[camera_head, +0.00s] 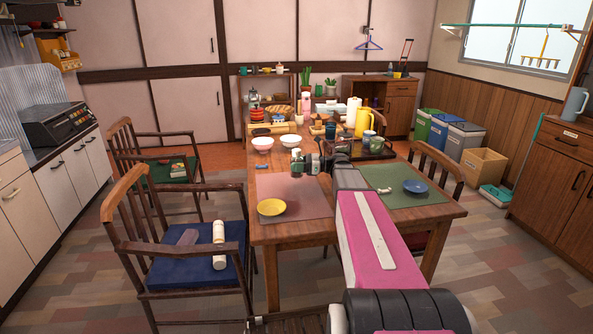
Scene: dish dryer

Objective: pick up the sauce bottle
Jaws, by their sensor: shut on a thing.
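My gripper (304,165) is over the wooden table, beyond the front edge, at the end of my pink and white arm. It is shut on a small dark greenish bottle with a pale top (296,157), which looks like the sauce bottle. The bottle appears upright, at the far right part of the pink placemat (292,190). My gripper covers its right side, and I cannot tell whether its base touches the table.
A yellow bowl (271,207) lies near the table's front left. A blue dish (414,187) is on the green placemat (403,200). Chairs flank the table.

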